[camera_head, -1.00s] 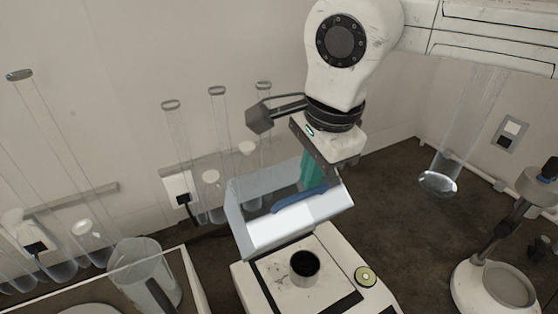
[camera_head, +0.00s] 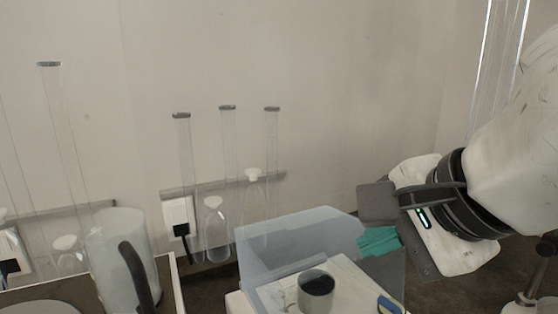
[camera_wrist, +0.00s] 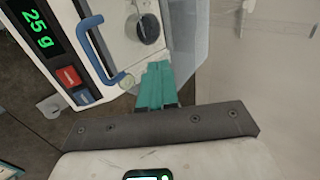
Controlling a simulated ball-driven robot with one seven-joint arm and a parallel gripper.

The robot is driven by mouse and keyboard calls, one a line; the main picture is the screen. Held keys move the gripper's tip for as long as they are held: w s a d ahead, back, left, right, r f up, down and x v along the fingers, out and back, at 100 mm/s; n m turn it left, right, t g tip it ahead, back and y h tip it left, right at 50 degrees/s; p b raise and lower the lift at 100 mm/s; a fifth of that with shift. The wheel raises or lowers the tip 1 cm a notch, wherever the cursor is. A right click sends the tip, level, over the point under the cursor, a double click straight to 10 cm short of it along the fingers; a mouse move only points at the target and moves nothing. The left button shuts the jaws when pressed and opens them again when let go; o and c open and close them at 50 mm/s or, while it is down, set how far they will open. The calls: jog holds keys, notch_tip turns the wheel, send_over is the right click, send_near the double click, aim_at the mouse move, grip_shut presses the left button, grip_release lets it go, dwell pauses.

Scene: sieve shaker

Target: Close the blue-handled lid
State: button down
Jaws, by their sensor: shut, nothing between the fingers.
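The translucent lid (camera_head: 295,232) stands around and behind the dark-filled cup (camera_head: 316,288) in the head view. Its blue handle (camera_wrist: 97,52) shows clearly in the wrist view as a bent bar beside the display panel (camera_wrist: 45,40). The handle appears low at the device's front, but I cannot tell whether the lid is fully seated. My gripper (camera_head: 379,242) has teal fingers shut with nothing between them, at the right side of the lid in the head view. In the wrist view the fingers (camera_wrist: 154,85) are apart from the handle, close to the translucent wall.
A clear beaker (camera_head: 120,250) stands at left in a tray. Tall glass tubes (camera_head: 228,160) hang on the back wall beside a socket (camera_head: 179,215). A stand (camera_head: 540,270) is at far right.

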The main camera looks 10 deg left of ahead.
jog(key=s+d+f+t+y+b, duration=0.1)
jog(key=s+f+b, duration=0.1)
jog(key=f+b, duration=0.2)
jog(key=s+d+f+t+y+b, duration=0.1)
jog(key=f+b, duration=0.3)
jog(key=b, duration=0.6)
jog(key=s+d+f+t+b, duration=0.2)
jog(key=f+b, duration=0.3)
jog(key=b, duration=0.3)
jog(key=shift+s+y, duration=0.4)
jog(key=r+p+v, duration=0.2)
jog(key=p+v, duration=0.3)
jog(key=v, duration=0.7)
jog(key=shift+w+a, duration=0.2)
